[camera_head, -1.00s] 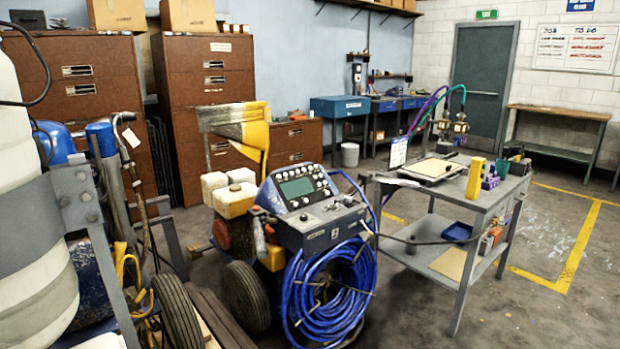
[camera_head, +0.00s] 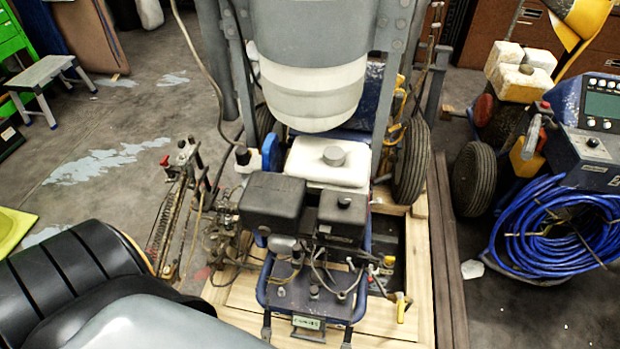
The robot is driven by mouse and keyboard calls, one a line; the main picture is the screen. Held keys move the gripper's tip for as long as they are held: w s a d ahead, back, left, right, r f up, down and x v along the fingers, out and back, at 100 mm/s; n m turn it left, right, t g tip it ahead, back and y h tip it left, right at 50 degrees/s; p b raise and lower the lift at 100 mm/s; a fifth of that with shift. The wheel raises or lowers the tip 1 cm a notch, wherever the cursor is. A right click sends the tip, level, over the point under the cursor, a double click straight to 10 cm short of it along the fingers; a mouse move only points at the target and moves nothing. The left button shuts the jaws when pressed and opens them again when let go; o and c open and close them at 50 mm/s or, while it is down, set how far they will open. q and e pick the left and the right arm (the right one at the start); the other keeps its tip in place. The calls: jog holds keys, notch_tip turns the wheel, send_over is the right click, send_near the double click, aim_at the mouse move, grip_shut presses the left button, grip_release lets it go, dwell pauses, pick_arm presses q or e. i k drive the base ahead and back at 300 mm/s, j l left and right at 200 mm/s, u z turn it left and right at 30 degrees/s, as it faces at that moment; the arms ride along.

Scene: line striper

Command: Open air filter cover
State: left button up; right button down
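The line striper stands on a wooden pallet in the middle of the view. Its engine (camera_head: 300,245) carries two black box-shaped covers side by side. The right one (camera_head: 342,212) has a round knob on top and looks like the air filter cover; it sits shut on the engine. The left black box (camera_head: 271,200) is wider and has no visible knob. A white tank (camera_head: 320,172) with a grey cap sits just behind them. Neither of my grippers is in view.
A large pale hopper (camera_head: 310,60) hangs between grey posts above the engine. A second machine with a coiled blue hose (camera_head: 560,235) stands at right. A grey step stool (camera_head: 48,82) is at upper left. A large black and grey shape fills the lower left.

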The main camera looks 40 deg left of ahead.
aim_at(331, 218)
jog(key=u, duration=0.8)
